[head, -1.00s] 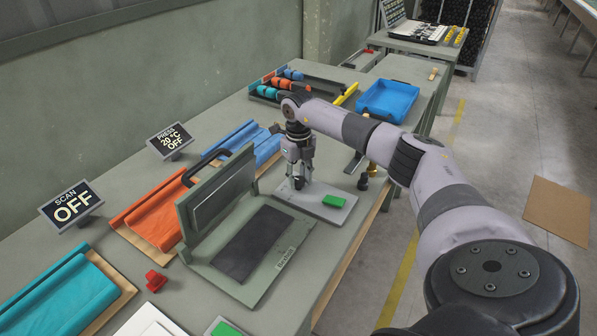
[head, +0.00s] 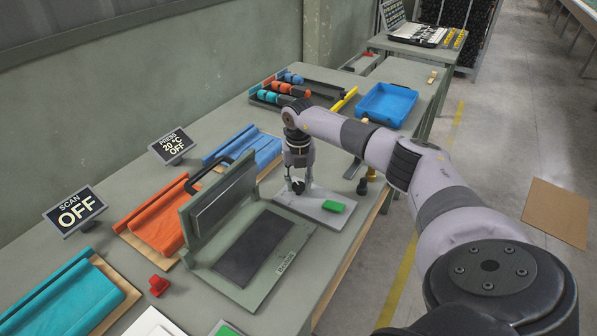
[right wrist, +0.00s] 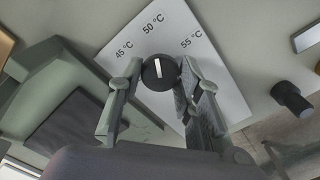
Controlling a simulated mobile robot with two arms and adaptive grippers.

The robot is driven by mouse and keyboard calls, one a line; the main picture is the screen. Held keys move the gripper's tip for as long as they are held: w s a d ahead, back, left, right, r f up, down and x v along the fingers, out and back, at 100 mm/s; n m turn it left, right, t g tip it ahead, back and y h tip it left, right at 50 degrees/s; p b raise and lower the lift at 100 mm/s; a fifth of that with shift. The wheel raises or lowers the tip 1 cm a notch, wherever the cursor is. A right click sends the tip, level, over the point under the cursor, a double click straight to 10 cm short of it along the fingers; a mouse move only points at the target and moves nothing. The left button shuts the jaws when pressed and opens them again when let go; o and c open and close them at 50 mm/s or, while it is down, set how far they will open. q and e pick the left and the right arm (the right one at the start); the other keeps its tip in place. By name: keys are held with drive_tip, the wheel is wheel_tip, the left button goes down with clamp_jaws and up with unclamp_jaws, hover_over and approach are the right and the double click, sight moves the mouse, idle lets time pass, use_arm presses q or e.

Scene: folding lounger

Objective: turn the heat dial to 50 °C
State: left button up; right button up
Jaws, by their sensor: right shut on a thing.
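The heat dial (right wrist: 159,72) is a black round knob with a white line, on a light grey plate (right wrist: 218,72) marked 45 °C, 50 °C and 55 °C. In the right wrist view its line runs nearly straight up the picture, roughly in line with the 50 °C mark. My right gripper (right wrist: 158,76) has a finger on each side of the dial and is shut on it. In the head view my right gripper (head: 298,185) is low over the plate (head: 322,208), mostly hiding the dial. The press display (head: 172,147) reads "PRESS 20 °C OFF". My left gripper is not in view.
A black and brass upright tool (head: 365,183) stands at right near the table edge. A blue tray (head: 387,103) lies farther back.

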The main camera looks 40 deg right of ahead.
sight(299, 185)
drive_tip(key=shift+r, duration=0.1)
drive_tip(key=o, duration=1.2)
wheel_tip(299, 185, up, 12)
drive_tip(key=shift+f, duration=0.1)
idle(0.4)
